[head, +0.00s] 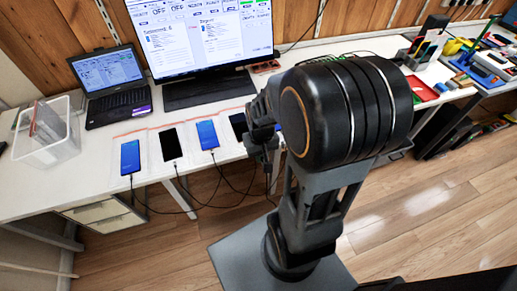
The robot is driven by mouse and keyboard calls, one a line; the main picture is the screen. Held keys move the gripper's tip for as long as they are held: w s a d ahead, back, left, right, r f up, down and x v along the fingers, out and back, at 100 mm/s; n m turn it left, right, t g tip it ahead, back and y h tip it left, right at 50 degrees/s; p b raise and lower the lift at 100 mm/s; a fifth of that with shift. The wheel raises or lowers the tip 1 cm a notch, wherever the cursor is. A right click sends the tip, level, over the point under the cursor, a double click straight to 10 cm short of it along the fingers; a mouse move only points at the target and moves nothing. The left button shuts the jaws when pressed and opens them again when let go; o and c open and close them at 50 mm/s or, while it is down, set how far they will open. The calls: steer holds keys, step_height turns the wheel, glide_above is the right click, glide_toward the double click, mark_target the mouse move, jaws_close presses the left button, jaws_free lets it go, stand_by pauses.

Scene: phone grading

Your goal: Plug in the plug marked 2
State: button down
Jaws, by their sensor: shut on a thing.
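Several phones lie in a row along the front of the white table: a blue-screened phone (130,155), a dark phone (170,143), a second blue-screened phone (207,134) and another dark phone (239,125), partly hidden by my arm. Cables reach the near ends of the first three and hang below the table edge. My gripper (267,163) is at the table's front edge, right of the last visible phone. It is shut on what looks like a cable plug (268,178), with a cable hanging below. The fingertips are small and dark. No number marks are legible.
A laptop (108,82), a monitor (200,35) and a keyboard (208,90) stand behind the phones. A clear bin (45,135) is at the left. Tools and coloured parts fill the right table. My arm hides the middle of the table.

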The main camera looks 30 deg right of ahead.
steer(key=w+f+b, duration=0.2)
steer(key=w+f, duration=0.1)
steer(key=w, duration=0.1)
steer(key=w+d+f+b, duration=0.1)
steer(key=w+f+b, duration=0.1)
steer(key=w+f, duration=0.1)
steer(key=w+d+f+b, duration=0.1)
steer(key=w+f+b, duration=0.1)
steer(key=w, duration=0.3)
steer(key=shift+d+f, duration=0.25)
steer(key=shift+f, duration=0.35)
steer(key=shift+w+d+f+b, duration=0.1)
steer(key=shift+w+f+b, duration=0.25)
steer(key=shift+f+b, duration=0.25)
steer(key=shift+w+d+f+b, duration=0.1)
steer(key=shift+w+f+b, duration=0.3)
steer(key=shift+f, duration=0.3)
steer(key=shift+w+f, duration=0.1)
steer(key=shift+w, duration=0.45)
stand_by(2.0)
steer(key=c, duration=1.1)
jaws_free()
